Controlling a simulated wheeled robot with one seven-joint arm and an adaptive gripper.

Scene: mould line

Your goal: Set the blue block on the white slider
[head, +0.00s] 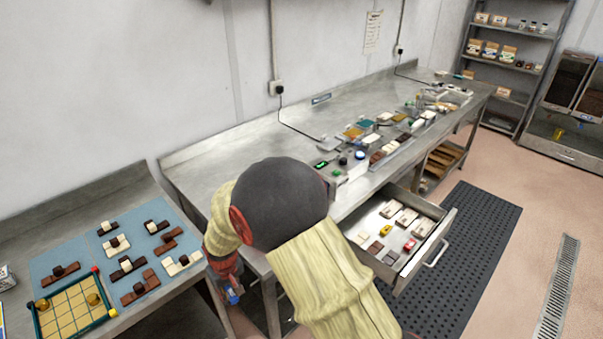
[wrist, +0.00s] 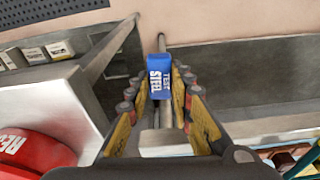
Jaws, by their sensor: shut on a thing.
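The blue block (wrist: 160,77), lettered "TEST STEEL", is held between the two fingers of my gripper (wrist: 162,101) in the wrist view. In the head view my gripper (head: 231,289) hangs low, in the gap between the left table and the long steel bench, with a small blue patch of the block (head: 234,299) showing at its tips. The block is clear of any surface. I cannot pick out the white slider for sure in either view; my arm covers part of the bench's near end.
The steel bench (head: 235,150) carries several small devices and pieces. An open drawer (head: 440,238) with cream and dark pieces and toy cars juts out under it. The left table holds a blue mat (head: 90,243) with blocks and a yellow grid board (head: 72,311).

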